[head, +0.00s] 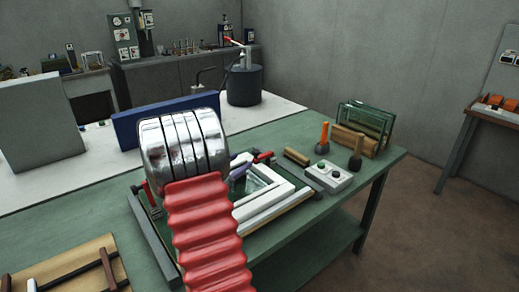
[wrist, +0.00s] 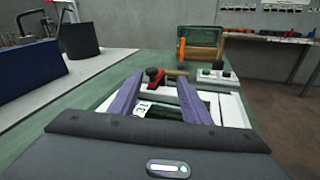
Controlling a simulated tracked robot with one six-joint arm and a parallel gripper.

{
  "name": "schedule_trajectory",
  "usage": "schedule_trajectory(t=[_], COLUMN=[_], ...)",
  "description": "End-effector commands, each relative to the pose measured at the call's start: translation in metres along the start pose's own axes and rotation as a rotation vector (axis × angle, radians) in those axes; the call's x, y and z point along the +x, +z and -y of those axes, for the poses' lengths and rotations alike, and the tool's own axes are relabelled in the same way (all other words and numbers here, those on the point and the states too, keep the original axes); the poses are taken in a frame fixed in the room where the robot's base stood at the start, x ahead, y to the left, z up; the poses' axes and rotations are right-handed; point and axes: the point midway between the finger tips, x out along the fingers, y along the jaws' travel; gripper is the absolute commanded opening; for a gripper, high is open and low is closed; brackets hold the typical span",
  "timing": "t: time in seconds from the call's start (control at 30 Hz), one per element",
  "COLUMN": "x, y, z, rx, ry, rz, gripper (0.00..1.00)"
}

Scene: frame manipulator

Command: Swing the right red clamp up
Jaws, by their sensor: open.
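The right red clamp (head: 262,157) is at the back of the white frame (head: 270,204), its red handle lying low. It also shows in the wrist view (wrist: 158,79), with a dark end, ahead of and between my fingertips. My gripper (head: 240,167) has purple fingers, spread apart in the wrist view (wrist: 160,84), with nothing visibly held. It is over the white frame, just short of the clamp. I cannot tell whether a finger touches the clamp. Another red clamp (head: 151,194) is at the fixture's left side. My red arm hides part of the fixture.
A button box (head: 328,177), an orange-handled tool (head: 324,138) and a rack of glass panes (head: 365,124) stand to the right on the green table (head: 285,128). A blue block (head: 126,130) is behind my arm. A wooden board (head: 68,265) lies at front left.

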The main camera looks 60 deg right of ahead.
Motion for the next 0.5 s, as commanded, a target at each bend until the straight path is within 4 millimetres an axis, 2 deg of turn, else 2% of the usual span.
schedule_trajectory(t=[0.1,0.2,0.5], x=[0.024,0.035,0.042], y=[-0.018,-0.027,-0.033], z=[-0.003,-0.007,-0.009], rx=[-0.092,-0.145,-0.180], ry=[0.040,0.069,0.091], rz=[0.035,0.056,0.071], gripper=[0.43,0.43,0.43])
